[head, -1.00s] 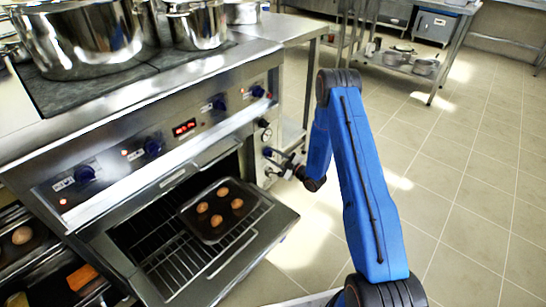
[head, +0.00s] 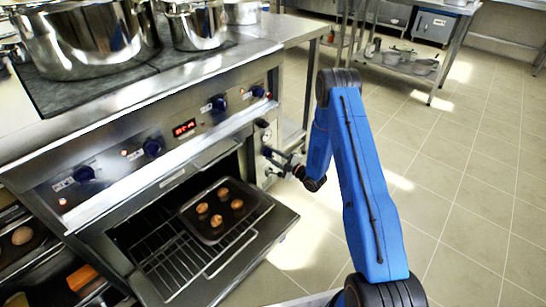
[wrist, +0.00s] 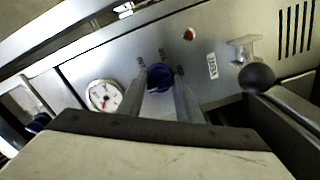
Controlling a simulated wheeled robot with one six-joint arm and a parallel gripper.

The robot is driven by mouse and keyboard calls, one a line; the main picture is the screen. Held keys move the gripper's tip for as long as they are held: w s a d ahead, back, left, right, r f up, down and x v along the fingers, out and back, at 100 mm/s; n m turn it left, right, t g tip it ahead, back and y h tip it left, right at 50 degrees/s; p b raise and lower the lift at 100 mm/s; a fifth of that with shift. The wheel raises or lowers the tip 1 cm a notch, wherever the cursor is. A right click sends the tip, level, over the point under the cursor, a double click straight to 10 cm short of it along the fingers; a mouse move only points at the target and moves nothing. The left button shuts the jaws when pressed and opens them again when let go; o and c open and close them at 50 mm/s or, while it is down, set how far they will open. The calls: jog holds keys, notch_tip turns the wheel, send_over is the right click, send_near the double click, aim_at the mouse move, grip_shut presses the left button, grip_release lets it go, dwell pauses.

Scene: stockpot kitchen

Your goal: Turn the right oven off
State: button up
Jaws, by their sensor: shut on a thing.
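The right oven (head: 262,215) has its door folded down, with a dark tray (head: 213,228) of several round brown baked goods on its wire rack. On the panel at its right side is a blue knob (wrist: 160,79), seen in the wrist view. My gripper (head: 271,155) reaches this panel from the right; in the wrist view its two fingers stand on either side of the knob and are shut on it. The fingers hide the knob's sides, and its pointer cannot be made out. A small reddish lamp (wrist: 188,34) is above the knob.
A round gauge (wrist: 104,96) is left of the knob and a dark ball handle (wrist: 256,77) is right of it. Large steel pots (head: 85,38) stand on the cooktop above. The open door juts out below my arm. The tiled floor to the right is clear.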

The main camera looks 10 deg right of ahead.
jog(key=shift+s+f, duration=0.1)
jog(key=o, duration=1)
jog(key=shift+o, duration=0.2)
jog(key=v, duration=1.7)
jog(key=shift+s, duration=0.15)
jog(key=shift+d, duration=0.15)
